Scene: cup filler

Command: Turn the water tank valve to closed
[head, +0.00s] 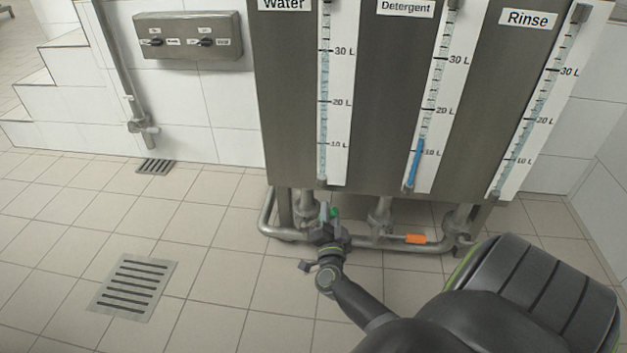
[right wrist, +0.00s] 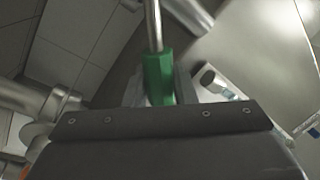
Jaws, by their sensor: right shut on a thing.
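The water tank (head: 283,100) is the left section of the grey metal cabinet, under the "Water" label. Its valve has a green handle (head: 334,213) low under the tank in the head view. My right gripper (head: 330,225) is at this valve and hides most of it. In the right wrist view the green handle (right wrist: 159,78) sits between the fingers, with a metal rod running up from it. My right gripper is shut on the green handle. My left gripper is not in view.
An orange valve handle (head: 416,239) lies along the pipe to the right. Detergent and rinse gauges stand beside the water gauge (head: 324,100). A switch box (head: 188,36) hangs on the tiled wall. Floor drains (head: 133,287) lie in the open floor to the left.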

